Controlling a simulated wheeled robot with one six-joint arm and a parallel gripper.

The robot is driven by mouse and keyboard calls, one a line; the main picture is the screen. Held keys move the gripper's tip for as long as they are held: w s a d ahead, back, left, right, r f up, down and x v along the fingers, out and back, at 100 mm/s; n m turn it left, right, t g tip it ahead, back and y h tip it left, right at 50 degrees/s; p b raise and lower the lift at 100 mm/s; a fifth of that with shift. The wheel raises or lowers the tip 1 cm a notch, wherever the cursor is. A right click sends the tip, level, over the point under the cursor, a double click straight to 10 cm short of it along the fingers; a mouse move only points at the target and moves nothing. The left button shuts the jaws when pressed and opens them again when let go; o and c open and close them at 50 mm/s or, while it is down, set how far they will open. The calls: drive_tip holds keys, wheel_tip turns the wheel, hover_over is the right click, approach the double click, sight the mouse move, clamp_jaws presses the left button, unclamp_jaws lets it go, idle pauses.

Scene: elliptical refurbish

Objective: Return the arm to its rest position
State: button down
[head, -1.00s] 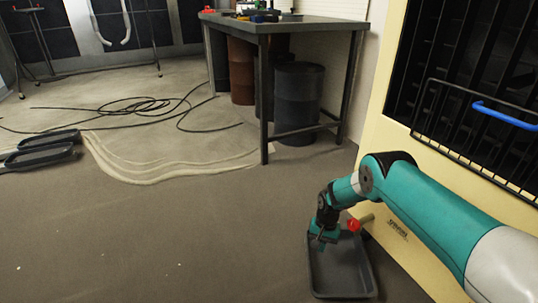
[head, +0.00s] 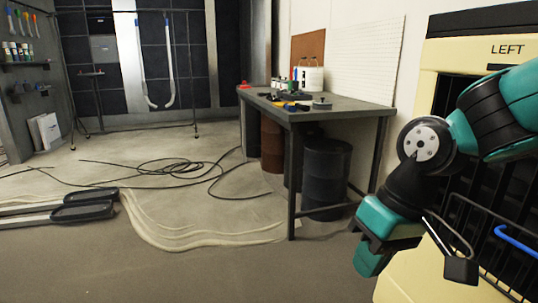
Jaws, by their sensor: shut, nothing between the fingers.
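My arm reaches in from the right edge and bends at a pale round joint. Its teal and black end, my gripper (head: 374,256), hangs at the lower right in front of the cream machine (head: 410,277). The gripper is shut and holds nothing. My arm hides part of the machine's front.
The machine is marked "LEFT" and has a dark wire rack (head: 516,232) with a blue handle (head: 517,243). A grey workbench (head: 335,112) with tools stands behind, a dark drum (head: 326,175) beneath it. Cables (head: 170,172) lie on the floor.

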drive_tip(key=s+r+n+p, duration=0.2)
drive_tip(key=s+r, duration=0.2)
drive_tip(key=s, duration=0.7)
wheel_tip(320, 180, up, 38)
drive_tip(key=p, duration=3.8)
drive_tip(key=shift+d+y, duration=0.3)
drive_tip(key=shift+d, duration=0.05)
